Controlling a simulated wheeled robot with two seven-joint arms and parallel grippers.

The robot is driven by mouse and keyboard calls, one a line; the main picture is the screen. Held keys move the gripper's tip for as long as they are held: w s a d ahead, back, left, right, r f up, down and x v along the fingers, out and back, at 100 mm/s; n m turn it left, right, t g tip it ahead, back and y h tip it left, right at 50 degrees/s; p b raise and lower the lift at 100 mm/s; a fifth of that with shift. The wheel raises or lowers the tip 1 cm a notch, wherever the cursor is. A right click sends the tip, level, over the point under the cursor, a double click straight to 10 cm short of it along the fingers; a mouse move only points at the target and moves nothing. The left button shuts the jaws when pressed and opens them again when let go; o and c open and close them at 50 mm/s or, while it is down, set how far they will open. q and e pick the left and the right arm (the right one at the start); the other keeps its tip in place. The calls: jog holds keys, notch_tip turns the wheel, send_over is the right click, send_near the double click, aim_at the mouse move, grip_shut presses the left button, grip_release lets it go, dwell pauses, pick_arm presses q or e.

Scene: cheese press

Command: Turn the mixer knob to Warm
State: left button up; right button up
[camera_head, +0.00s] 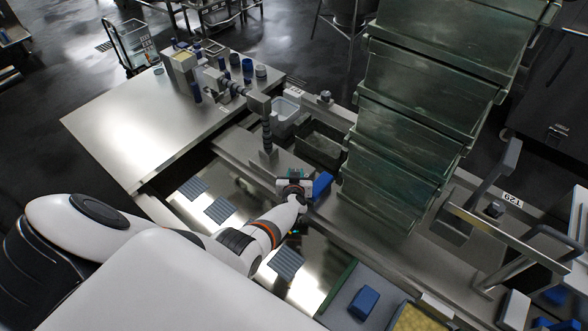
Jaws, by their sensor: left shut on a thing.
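My left gripper (294,182) reaches in from the left over the steel counter, beside a blue block-like piece (321,185). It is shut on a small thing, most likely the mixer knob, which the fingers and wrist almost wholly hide. The knob's setting and any Warm mark cannot be read. A steel mixer tap (267,137) with dark ribbed parts stands upright just behind the gripper. My right gripper is not in view.
A tall stack of dark green crates (395,140) rises close to the right of the gripper. A sink basin (320,147) lies behind it. Slotted grey plates (285,262) and a blue block (364,302) lie in front. The left steel table (130,125) is largely clear.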

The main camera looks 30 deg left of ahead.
pick_arm(q)
jog(key=shift+w+d+f+n+g+y+b, duration=0.15)
jog(key=shift+n+g+y+b, duration=0.15)
jog(key=shift+n+y, duration=0.2)
jog(key=shift+d+n+g+y+b, duration=0.15)
jog(key=shift+n+g+y, duration=0.15)
jog(key=shift+n+y, duration=0.15)
jog(key=n+g+y+b, duration=0.1)
jog(key=n+g+b, duration=0.1)
jog(key=b, duration=0.2)
jog(key=n+g+y+b, duration=0.2)
jog(key=n+g+b, duration=0.1)
jog(key=b, duration=0.1)
jog(key=w+n+g+y+b, duration=0.1)
jog(key=n+g+b, duration=0.2)
jog(key=b, duration=0.1)
jog(key=shift+d+f+y, duration=0.1)
jog(key=shift+y, duration=0.15)
jog(key=shift+r+n+g+b, duration=0.2)
jog(key=shift+n+g+b, duration=0.3)
jog(key=shift+b, duration=0.4)
jog(key=shift+r, duration=0.1)
jog(key=o, duration=1)
jog(key=shift+c, duration=0.2)
